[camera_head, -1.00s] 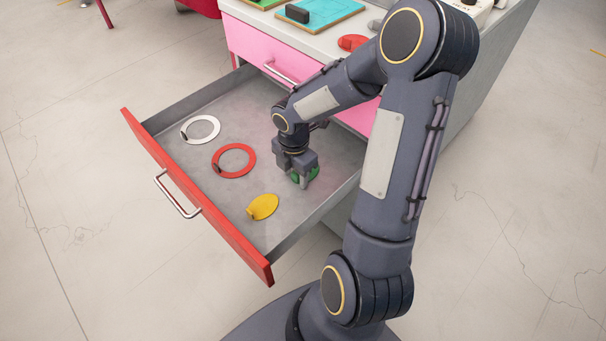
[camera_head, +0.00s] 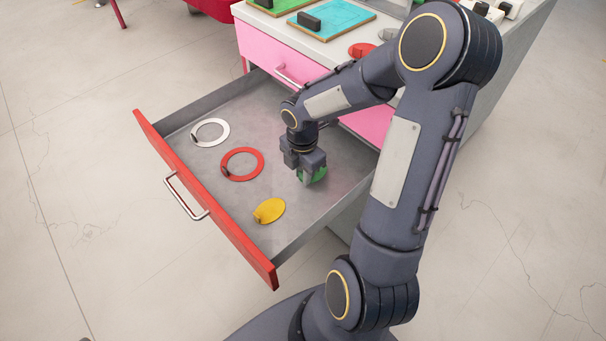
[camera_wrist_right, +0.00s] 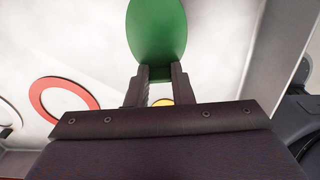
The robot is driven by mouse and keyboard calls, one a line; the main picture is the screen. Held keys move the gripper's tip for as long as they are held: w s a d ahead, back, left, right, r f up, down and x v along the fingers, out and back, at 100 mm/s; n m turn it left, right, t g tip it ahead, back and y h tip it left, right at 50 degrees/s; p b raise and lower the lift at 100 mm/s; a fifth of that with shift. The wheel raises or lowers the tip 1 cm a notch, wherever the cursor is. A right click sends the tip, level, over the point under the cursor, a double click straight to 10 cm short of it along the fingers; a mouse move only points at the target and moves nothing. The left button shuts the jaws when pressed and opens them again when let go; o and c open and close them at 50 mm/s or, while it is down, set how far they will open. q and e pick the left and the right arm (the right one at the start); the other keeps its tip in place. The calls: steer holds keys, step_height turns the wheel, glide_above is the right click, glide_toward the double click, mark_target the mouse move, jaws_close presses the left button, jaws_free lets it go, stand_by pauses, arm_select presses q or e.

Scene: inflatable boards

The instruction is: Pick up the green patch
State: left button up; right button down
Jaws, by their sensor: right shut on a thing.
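The green patch (camera_head: 319,175) is a flat oval piece inside the open drawer (camera_head: 215,190), partly hidden by my right gripper (camera_head: 306,178) in the head view. In the right wrist view the green patch (camera_wrist_right: 157,40) stands out beyond the fingertips. The two fingers of my right gripper (camera_wrist_right: 158,75) are shut on its near edge. I cannot tell exactly how far the patch is above the drawer floor. My left gripper is not in view.
A yellow patch (camera_head: 270,211), a red ring (camera_head: 242,164) and a white ring (camera_head: 210,132) lie in the drawer. Its walls surround the gripper. The grey worktop (camera_head: 330,48) above the pink drawer (camera_head: 285,62) holds boards and a red oval piece (camera_head: 362,50).

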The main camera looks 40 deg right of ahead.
steer(key=w+a+r+p, duration=0.4)
steer(key=w+a+r, duration=0.3)
steer(key=w+r, duration=0.3)
steer(key=shift+w+a+r, duration=0.2)
steer(key=shift+w, duration=0.8)
